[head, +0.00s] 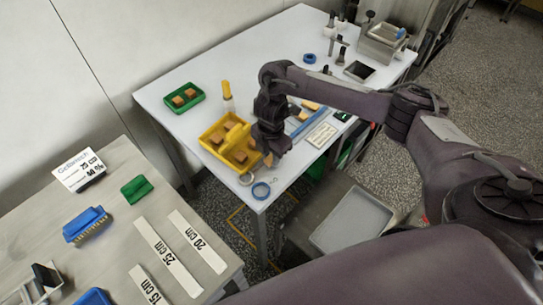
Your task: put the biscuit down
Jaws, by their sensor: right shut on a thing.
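My right gripper (269,152) points down over the near part of the white table (180,75), just right of the yellow tray. It is shut on a small tan piece (268,160), which looks like the biscuit; the fingers hide most of it. I cannot tell whether the piece touches the table. The yellow tray (212,150) has a divider and holds several brown biscuits, such as one (217,138) at its left. A green tray (169,107) further back holds 2 brown biscuits. My left gripper is not in view.
A white card (321,134) and a blue strip lie right of my gripper. A steel table (115,235) with brushes and labelled strips stands at left.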

